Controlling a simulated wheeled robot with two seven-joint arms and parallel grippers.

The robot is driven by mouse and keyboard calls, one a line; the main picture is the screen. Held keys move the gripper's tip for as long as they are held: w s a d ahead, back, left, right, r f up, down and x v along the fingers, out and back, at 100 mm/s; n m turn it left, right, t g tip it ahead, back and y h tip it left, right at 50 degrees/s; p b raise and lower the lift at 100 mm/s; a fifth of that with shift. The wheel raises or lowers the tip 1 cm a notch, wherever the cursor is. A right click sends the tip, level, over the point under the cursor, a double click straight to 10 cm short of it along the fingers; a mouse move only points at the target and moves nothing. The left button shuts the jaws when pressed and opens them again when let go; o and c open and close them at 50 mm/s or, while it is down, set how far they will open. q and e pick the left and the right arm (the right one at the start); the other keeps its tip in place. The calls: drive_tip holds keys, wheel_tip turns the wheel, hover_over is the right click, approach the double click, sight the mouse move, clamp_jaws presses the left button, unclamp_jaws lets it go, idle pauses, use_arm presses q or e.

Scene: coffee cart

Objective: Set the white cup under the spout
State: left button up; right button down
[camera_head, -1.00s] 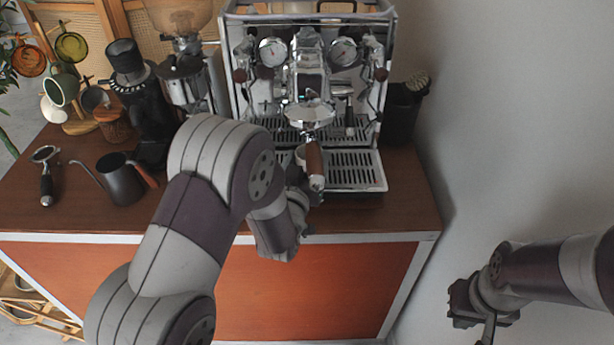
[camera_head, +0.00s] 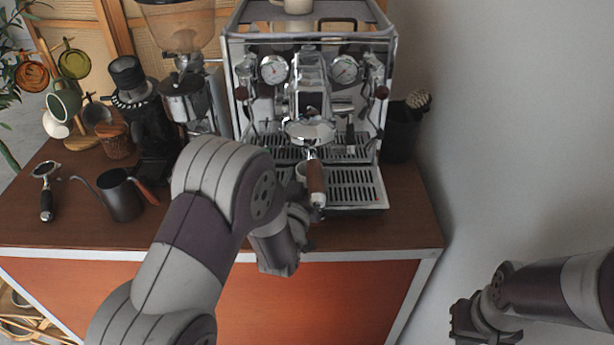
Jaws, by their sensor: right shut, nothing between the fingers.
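My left gripper (camera_head: 300,212) is at the drip tray's front edge, close below that rim. Its fingers are mostly hidden, so I cannot tell whether they touch or hold the cup. My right gripper (camera_head: 470,324) is shut and empty, low at the right, away from the machine.
A dark kettle (camera_head: 122,196) and a loose portafilter (camera_head: 46,190) stand left on the wooden counter (camera_head: 75,225). A grinder (camera_head: 186,100), a mug rack and a black bin (camera_head: 398,135) flank the machine. Another pale cup (camera_head: 298,6) sits on top. A wall closes the right.

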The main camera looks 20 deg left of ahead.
use_arm(q)
drive_tip(key=o, duration=1.4)
drive_tip(key=shift+c, duration=0.2)
drive_tip(key=s+b, duration=0.1)
drive_tip(key=s, duration=1.1)
drive_tip(key=shift+s+d+b, duration=0.15)
drive_tip(key=shift+s+b, duration=0.2)
drive_tip(key=shift+b, duration=0.05)
